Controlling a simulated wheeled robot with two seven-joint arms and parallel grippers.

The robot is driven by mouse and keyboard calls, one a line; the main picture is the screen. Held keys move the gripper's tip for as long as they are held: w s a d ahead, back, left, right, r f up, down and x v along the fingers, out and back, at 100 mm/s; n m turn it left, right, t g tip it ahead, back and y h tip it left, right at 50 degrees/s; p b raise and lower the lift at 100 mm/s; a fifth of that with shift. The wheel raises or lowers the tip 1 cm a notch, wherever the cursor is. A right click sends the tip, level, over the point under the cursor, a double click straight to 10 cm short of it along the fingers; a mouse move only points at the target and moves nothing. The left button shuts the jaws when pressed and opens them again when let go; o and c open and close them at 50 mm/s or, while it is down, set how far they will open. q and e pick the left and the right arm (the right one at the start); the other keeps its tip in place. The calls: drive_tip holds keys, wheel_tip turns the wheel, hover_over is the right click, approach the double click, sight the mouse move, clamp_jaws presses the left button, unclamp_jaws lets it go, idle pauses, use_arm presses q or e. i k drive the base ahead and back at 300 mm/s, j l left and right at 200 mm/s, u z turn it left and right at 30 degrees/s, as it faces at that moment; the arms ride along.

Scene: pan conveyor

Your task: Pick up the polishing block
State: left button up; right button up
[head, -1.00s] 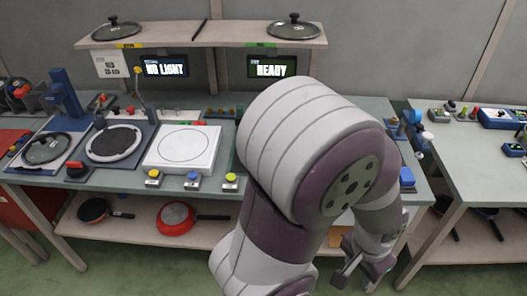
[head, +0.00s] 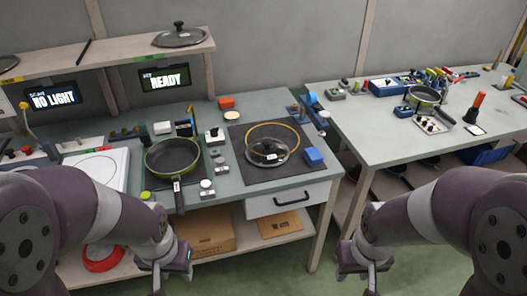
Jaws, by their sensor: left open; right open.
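A small blue block (head: 314,157) lies on the right part of a dark mat (head: 240,140), near the front right corner of the left bench; it looks like the polishing block. A glass lid (head: 267,151) with a black knob lies just left of it, with an orange ring behind. My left gripper (head: 167,280) is open and empty, low in front of the bench. My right gripper (head: 365,278) is open and empty, low in front of the gap between the benches. Both are well away from the block.
A frying pan (head: 172,157) stands left of the mat, its handle pointing to the front edge. A drawer (head: 290,197) is under the bench. The right bench (head: 365,145) has a clear front part.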

sight(315, 158)
drive_tip(key=i+j, duration=0.25)
drive_tip(key=i, duration=0.2)
drive_tip(key=i+j+z, duration=0.15)
drive_tip(key=i, duration=0.35)
drive_tip(key=i+j, duration=0.4)
drive_tip(key=i+l+z, duration=0.05)
